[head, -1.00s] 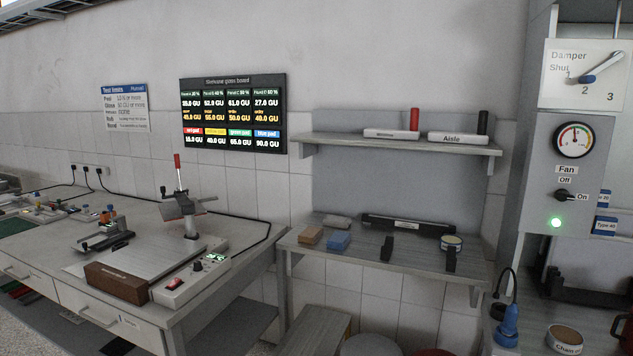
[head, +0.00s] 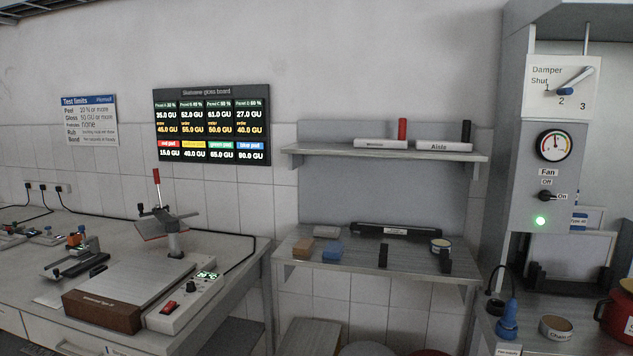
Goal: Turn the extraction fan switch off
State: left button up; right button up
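The fan switch (head: 547,196) is a small dark rotary knob on the grey panel (head: 519,190) at the right of the head view. It sits under the "Fan" label (head: 547,172), with "Off" above it and "On" to its right. The knob points toward "On". A green lamp (head: 540,221) below it is lit. Neither of my grippers shows in the head view.
Above the switch are a round gauge (head: 554,145) and a damper dial (head: 562,86). Below the panel a bench holds a blue tool (head: 508,320), a round tin (head: 556,328) and a red pot (head: 618,310). Shelves and a workbench (head: 225,258) stand left.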

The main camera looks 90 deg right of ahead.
aim_at(544, 195)
jog(key=u, duration=1.75)
jog(key=i, duration=0.1)
jog(key=z, duration=3)
jog(key=i, duration=0.25)
jog(key=z, duration=2.1)
jog(key=k, duration=0.55)
jog(key=z, duration=0.45)
jog(key=i, duration=1.55)
jog(key=u, duration=0.35)
